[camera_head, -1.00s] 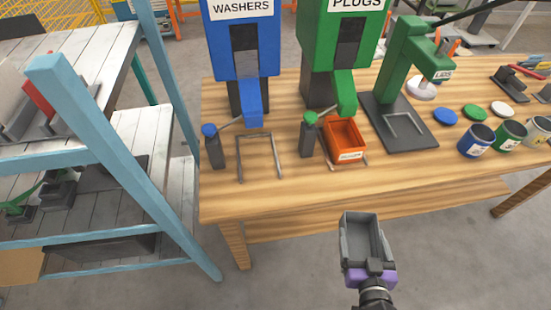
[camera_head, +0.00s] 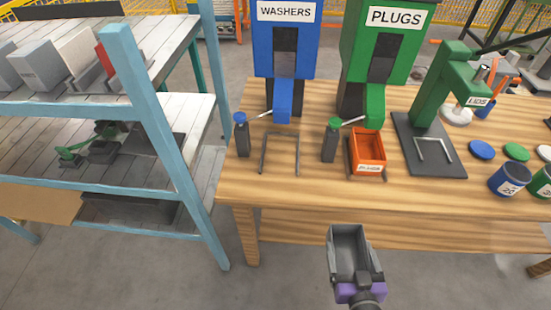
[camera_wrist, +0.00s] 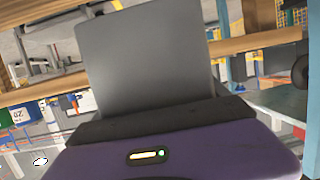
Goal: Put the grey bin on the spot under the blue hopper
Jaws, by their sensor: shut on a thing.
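The grey bin (camera_head: 349,250) is held in front of the table's near edge, upright and looking empty. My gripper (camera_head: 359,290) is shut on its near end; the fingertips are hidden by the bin. In the wrist view the bin's grey wall (camera_wrist: 147,55) fills the middle, above my purple gripper body. The blue hopper (camera_head: 285,45), labelled WASHERS, stands at the back of the table with its blue chute (camera_head: 283,100) pointing down. The spot under it is marked by a grey U-shaped frame (camera_head: 298,155) on the wood and is empty.
A green PLUGS hopper (camera_head: 383,50) has an orange bin (camera_head: 368,152) under it. A lever post (camera_head: 242,137) stands left of the frame, another (camera_head: 330,143) right of it. A blue shelf rack (camera_head: 165,130) stands left of the table (camera_head: 400,190). A green lid press (camera_head: 443,90) stands right.

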